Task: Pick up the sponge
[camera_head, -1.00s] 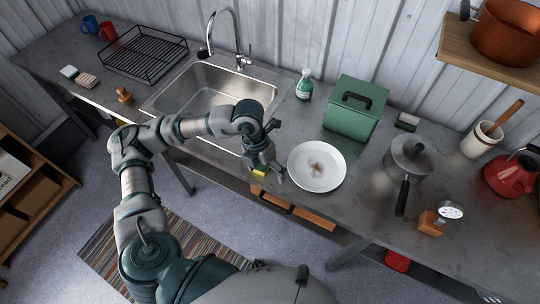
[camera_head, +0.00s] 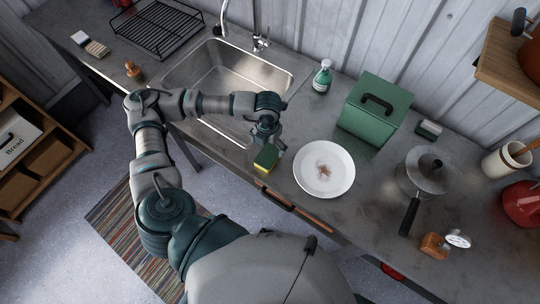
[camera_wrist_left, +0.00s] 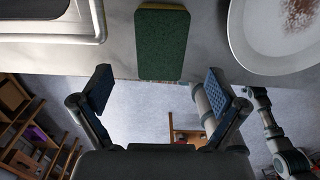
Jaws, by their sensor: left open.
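The sponge (camera_head: 266,158), green on top with a yellow layer below, lies on the grey counter at its front edge, left of the white plate (camera_head: 324,191). In the left wrist view the sponge's green face (camera_wrist_left: 162,42) is centred ahead of the fingers. My left gripper (camera_head: 268,138) is just behind the sponge in the head view and covers little of it. Its two fingers (camera_wrist_left: 161,92) are spread wide in the wrist view, with nothing between them; the sponge is beyond the tips. My right gripper is not in view.
The sink (camera_head: 228,75) is behind and left of the gripper. The plate with a brown smear is close on the right. A green bottle (camera_head: 322,77), green box (camera_head: 372,112) and lidded pot (camera_head: 426,172) stand further back or right.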

